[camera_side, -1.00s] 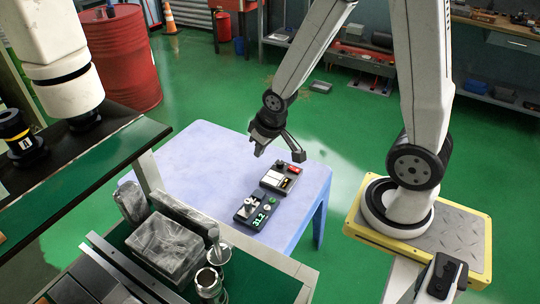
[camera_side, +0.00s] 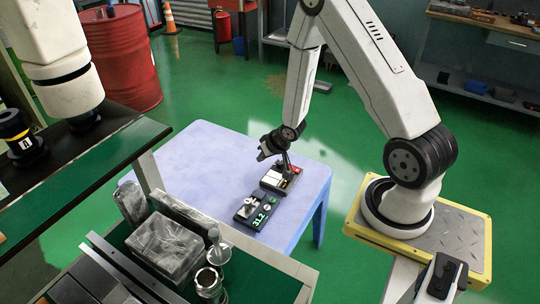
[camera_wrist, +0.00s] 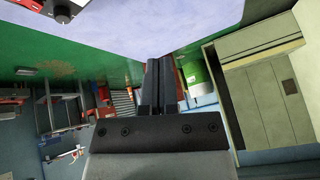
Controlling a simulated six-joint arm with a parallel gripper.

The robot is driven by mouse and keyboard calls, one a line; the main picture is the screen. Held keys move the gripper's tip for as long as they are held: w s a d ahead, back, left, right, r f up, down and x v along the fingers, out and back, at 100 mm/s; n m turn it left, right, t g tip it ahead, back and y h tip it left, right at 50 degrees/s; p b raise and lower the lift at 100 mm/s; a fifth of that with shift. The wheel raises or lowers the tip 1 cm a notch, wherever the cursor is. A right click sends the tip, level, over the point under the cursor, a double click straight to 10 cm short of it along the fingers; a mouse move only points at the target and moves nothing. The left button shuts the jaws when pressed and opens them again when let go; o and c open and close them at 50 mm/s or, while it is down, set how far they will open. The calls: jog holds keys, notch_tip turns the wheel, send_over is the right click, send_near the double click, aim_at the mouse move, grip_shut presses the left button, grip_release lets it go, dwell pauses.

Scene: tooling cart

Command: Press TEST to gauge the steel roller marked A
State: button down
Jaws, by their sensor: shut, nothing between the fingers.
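A dark gauge box (camera_side: 247,222) sits on the lavender table, with a green lit readout (camera_side: 260,219) that looks like 31.2. A grey metal piece (camera_side: 246,209) stands on its left part, and a small pale round spot (camera_side: 270,201) shows at its back right; I cannot read TEST there. My gripper (camera_side: 262,155) is shut and empty, above the table behind the boxes. In the wrist view its fingers (camera_wrist: 161,84) are together, with nothing between them.
A second dark box (camera_side: 266,187) with pale compartments and a red patch lies just behind the gauge box. A red-and-grey device corner (camera_wrist: 62,13) shows in the wrist view. The lavender table (camera_side: 205,150) is clear to the left. A cart with metal parts stands in front.

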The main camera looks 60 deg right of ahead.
aim_at(274, 201)
notch_tip(274, 201, down, 10)
jog(key=s+d+m+t+y, duration=0.1)
jog(key=s+d+m+t, duration=0.1)
jog(key=m, duration=0.1)
jog(key=shift+s+d+t, duration=0.3)
jog(key=shift+s+d, duration=0.05)
jog(key=shift+d, duration=0.05)
jog(key=shift+f, duration=0.15)
jog(key=shift+f, duration=4.25)
jog(key=shift+f, duration=0.85)
jog(key=shift+r, duration=0.85)
